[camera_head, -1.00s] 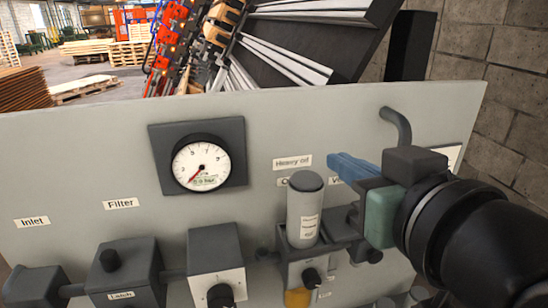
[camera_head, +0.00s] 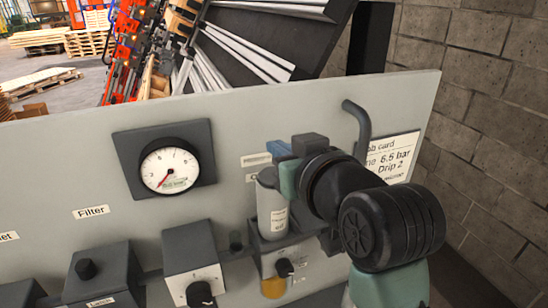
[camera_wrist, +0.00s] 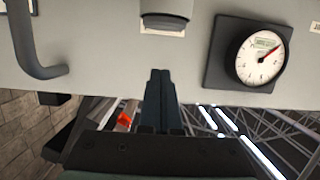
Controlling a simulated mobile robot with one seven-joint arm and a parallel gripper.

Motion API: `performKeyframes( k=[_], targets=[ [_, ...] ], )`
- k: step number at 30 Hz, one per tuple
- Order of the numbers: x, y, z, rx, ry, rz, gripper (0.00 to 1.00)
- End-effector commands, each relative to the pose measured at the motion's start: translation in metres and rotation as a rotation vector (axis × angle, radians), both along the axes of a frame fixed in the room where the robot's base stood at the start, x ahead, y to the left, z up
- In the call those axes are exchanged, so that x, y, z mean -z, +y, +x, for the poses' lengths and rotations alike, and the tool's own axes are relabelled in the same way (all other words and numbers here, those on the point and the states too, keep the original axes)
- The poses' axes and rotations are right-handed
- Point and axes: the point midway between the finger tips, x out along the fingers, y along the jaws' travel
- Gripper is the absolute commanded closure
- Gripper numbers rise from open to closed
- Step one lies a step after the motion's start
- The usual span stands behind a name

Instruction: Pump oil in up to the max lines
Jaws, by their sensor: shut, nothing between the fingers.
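A pale grey cylinder (camera_head: 271,212) with a small printed label stands upright on a dark bracket on the grey panel (camera_head: 75,170). An amber bowl (camera_head: 272,288) hangs below it, beside a black knob (camera_head: 284,267). No max line can be made out on either. My gripper (camera_head: 278,150) has blue fingers, shut and empty, just above the cylinder's top in the head view; the gap in depth is unclear. My wrist hides the cylinder's upper right. In the wrist view the shut fingertips (camera_wrist: 160,73) point at the panel, apart from a cylindrical part (camera_wrist: 164,20).
A round gauge (camera_head: 170,170) is left of the cylinder, with its needle low. Filter and regulator blocks (camera_head: 193,255) line the lower left. A block wall stands right.

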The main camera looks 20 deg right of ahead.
Motion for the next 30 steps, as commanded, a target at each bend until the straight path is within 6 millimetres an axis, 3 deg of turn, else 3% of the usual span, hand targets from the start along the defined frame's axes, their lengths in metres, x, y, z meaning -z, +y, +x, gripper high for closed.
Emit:
performKeyframes(
  k=[9,24,30],
  targets=[
    [0.034,0.0,0.004,-0.001,0.002,0.001,1.0],
    [0.042,0.0,0.003,0.0,0.0,-0.001,1.0],
    [0.058,0.001,0.003,-0.001,0.0,0.0,1.0]
  ],
)
